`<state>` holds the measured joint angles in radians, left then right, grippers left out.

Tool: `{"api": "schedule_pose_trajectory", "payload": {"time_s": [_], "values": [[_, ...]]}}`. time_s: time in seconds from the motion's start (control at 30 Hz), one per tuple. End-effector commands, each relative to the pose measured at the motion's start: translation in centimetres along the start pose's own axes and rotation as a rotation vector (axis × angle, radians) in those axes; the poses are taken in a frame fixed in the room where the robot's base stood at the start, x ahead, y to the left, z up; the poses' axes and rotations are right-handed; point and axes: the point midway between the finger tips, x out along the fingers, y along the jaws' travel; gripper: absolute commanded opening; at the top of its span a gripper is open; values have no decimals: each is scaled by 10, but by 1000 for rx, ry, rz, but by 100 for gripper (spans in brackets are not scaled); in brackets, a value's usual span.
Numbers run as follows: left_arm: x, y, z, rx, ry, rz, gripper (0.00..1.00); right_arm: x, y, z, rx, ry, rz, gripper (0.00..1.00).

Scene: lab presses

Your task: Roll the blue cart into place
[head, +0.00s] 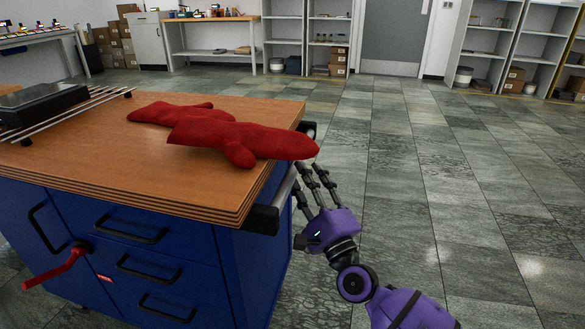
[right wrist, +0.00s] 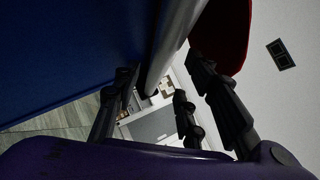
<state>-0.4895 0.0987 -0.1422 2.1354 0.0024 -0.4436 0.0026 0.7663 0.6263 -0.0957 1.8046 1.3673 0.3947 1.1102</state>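The blue cart (head: 262,270) stands at the left in the head view, with blue drawers, black pulls and a wooden top (head: 75,150). A metal push bar (head: 284,187) runs along its right side between black brackets. My right gripper (head: 306,177) is beside this bar, its dark fingers spread and pointing toward it. In the right wrist view the bar (right wrist: 176,45) passes between the fingers, which look open and not closed around it. Whether any finger touches it, I cannot tell. My left gripper is not in view.
Two red mitts (head: 232,138) lie on the cart top, one overhanging near the bar. A dark device (head: 40,104) and metal rods (head: 85,107) lie at its left. A red crank (head: 58,268) juts from the front. Tiled floor (head: 430,200) is clear to the right; shelves line the back.

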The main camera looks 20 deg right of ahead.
Motion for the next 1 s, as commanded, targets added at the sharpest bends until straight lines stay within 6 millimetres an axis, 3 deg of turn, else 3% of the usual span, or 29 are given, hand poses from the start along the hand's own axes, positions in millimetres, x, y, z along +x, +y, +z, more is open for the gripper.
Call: {"api": "schedule_pose_trajectory", "payload": {"time_s": [0.1, 0.3, 0.67, 0.93, 1.0], "values": [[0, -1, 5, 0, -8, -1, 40, 21, 0, 0, -1, 0, -2, 39], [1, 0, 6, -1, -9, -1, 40, 44, 1, 0, -2, 1, 1, 39], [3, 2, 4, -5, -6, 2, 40, 50, 1, 0, -3, 0, 2, 39], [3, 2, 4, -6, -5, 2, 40, 50, 1, 0, -4, 0, 2, 3], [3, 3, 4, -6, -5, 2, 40, 50, 1, 0, -4, 0, 3, 0]]}}
